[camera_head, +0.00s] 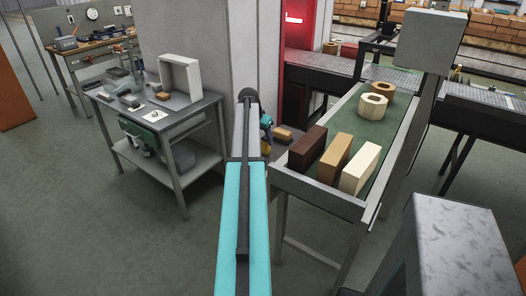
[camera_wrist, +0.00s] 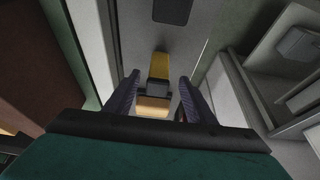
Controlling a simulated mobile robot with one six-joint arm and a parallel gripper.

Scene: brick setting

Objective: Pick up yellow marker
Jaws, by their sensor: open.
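In the wrist view, my gripper (camera_wrist: 159,80) is open, with its two dark fingers spread apart. A yellow piece (camera_wrist: 159,65) shows between and beyond the fingertips. A dark grey part (camera_wrist: 153,88) and a tan block-like piece (camera_wrist: 152,106) appear nearer, in line with it. I cannot tell whether the yellow piece is the yellow marker, or whether these pieces are joined. No finger visibly touches them. In the head view, my arm hides most of the area around my gripper, and no marker can be made out with certainty.
In the head view, a green-topped table (camera_head: 373,128) at right holds dark brown, tan and cream blocks and two ring-shaped pieces. A grey cart (camera_head: 186,114) with tools and an open box stands at left. A small tan block (camera_head: 283,134) lies behind my arm. Floor between is clear.

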